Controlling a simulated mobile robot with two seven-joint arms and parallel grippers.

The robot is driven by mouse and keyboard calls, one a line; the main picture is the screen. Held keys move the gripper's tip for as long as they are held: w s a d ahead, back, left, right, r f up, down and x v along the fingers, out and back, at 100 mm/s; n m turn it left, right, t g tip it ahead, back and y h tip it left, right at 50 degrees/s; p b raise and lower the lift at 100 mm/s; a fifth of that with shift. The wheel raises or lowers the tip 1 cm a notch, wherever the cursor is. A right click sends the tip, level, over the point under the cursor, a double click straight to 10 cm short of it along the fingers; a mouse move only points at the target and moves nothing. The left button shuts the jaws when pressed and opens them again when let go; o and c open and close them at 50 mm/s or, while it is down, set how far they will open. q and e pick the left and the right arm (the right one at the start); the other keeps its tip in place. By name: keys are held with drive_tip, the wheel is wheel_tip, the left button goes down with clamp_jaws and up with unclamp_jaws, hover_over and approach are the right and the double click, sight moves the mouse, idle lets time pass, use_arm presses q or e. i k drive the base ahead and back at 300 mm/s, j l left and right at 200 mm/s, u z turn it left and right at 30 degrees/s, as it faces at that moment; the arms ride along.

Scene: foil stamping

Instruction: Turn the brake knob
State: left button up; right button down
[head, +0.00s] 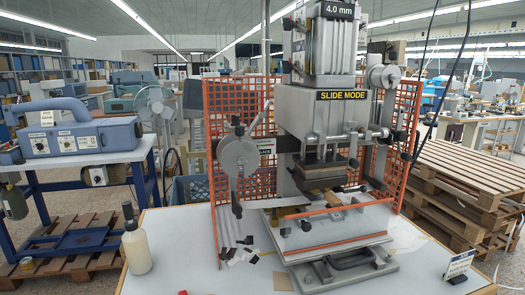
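The foil stamping press (322,105) stands on a white-topped table in the middle of the head view. A round grey disc (238,157) with a dark hub is on its left side. A smaller round metal hub (387,76) is at its upper right. Black knobs are on the press, including one at its right side (405,156). No label readable here says which part is the brake knob, so I cannot tell it for certain. Neither of my grippers shows in this view.
An orange mesh guard (222,100) stands behind and beside the press. A cream bottle (136,245) stands at the table's left, and a small sign (460,264) at its right. Dark scraps (238,252) lie left of the press base. Wooden pallets (462,185) are stacked at right.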

sight(235, 119)
drive_tip(key=u, duration=1.65)
drive_tip(key=i+j+u, duration=0.15)
drive_tip(key=j, duration=0.25)
drive_tip(key=i+j+u, duration=0.1)
drive_tip(key=j, duration=0.25)
drive_tip(key=i+j+u, duration=0.1)
drive_tip(key=i+j, duration=0.15)
drive_tip(key=j, duration=0.2)
drive_tip(key=i+j+u, duration=0.1)
drive_tip(key=i+j, duration=0.2)
drive_tip(key=i+j+z, duration=0.1)
drive_tip(key=i+z, duration=0.35)
drive_tip(key=i+j+z, duration=0.3)
drive_tip(key=i+z, duration=0.55)
drive_tip(key=i+l+z, duration=0.1)
drive_tip(key=z, duration=0.25)
drive_tip(key=i+j+z, duration=0.15)
drive_tip(key=i+z, duration=0.4)
drive_tip(key=z, duration=0.3)
drive_tip(key=i+j+z, duration=0.1)
drive_tip(key=z, duration=0.35)
drive_tip(key=i+j+z, duration=0.15)
drive_tip(key=z, duration=0.3)
drive_tip(key=i+z, duration=0.15)
drive_tip(key=z, duration=0.3)
drive_tip(key=i+j+z, duration=0.15)
drive_tip(key=z, duration=0.3)
drive_tip(key=i+j+z, duration=0.15)
drive_tip(key=z, duration=0.25)
